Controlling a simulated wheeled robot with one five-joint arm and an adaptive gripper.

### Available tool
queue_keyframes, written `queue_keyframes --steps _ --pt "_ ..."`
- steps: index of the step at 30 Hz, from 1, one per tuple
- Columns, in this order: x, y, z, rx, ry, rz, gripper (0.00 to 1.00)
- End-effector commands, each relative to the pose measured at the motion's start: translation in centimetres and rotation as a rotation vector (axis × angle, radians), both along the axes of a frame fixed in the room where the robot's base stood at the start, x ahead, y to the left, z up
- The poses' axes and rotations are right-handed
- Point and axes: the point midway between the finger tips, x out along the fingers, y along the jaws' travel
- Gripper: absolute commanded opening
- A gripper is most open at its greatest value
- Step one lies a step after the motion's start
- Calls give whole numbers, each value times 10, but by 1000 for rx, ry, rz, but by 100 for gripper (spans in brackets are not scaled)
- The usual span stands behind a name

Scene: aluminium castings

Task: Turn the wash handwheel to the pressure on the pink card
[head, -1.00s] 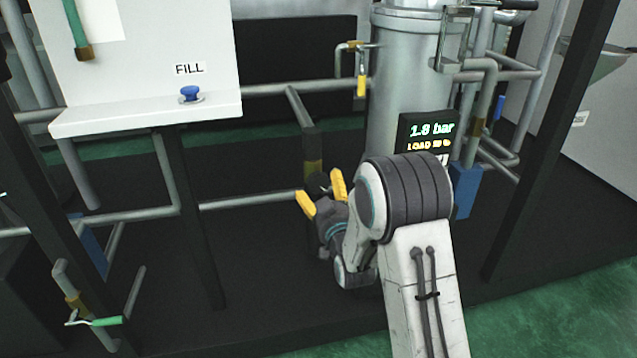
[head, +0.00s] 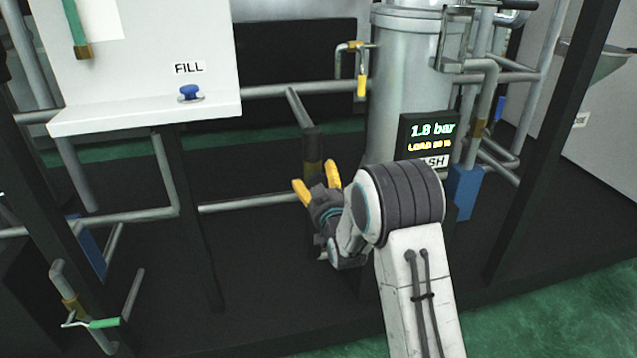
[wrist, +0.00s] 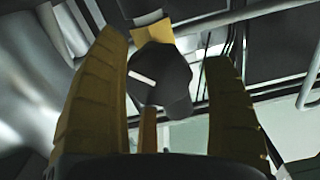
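A black display (head: 429,137) on the large grey vessel reads 1.8 bar in the head view. A white label (head: 436,161) under it shows "SH"; its left part is behind my arm. In the wrist view a dark round knob with a white line (wrist: 160,82), apparently the handwheel, shows between my fingers. I cannot make it out in the head view. My gripper (head: 317,180) is open, its two yellow fingers apart; they also show in the wrist view (wrist: 162,50). Whether they touch the knob I cannot tell. No pink card is seen.
A white panel marked FILL with a blue knob (head: 189,92) stands at left. A yellow-handled valve (head: 361,85) hangs beside the vessel (head: 408,70). A green-handled valve (head: 103,323) is low at left. Pipes (head: 250,202) and dark posts surround my arm.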

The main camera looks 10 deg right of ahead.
Motion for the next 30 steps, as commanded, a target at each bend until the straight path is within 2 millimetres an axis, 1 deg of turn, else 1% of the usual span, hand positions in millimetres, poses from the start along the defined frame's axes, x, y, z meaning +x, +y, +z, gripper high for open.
queue_keyframes --steps 1,2,15,17,20,25,30 --pt "0 0 0 0 0 0 70" --pt "0 0 0 0 0 0 67" --pt "0 1 2 0 -5 1 28" --pt "0 1 2 0 -6 2 23" --pt "0 1 3 17 -8 2 23" --pt "0 1 5 102 -11 2 23" --pt "1 1 6 122 -14 2 23"
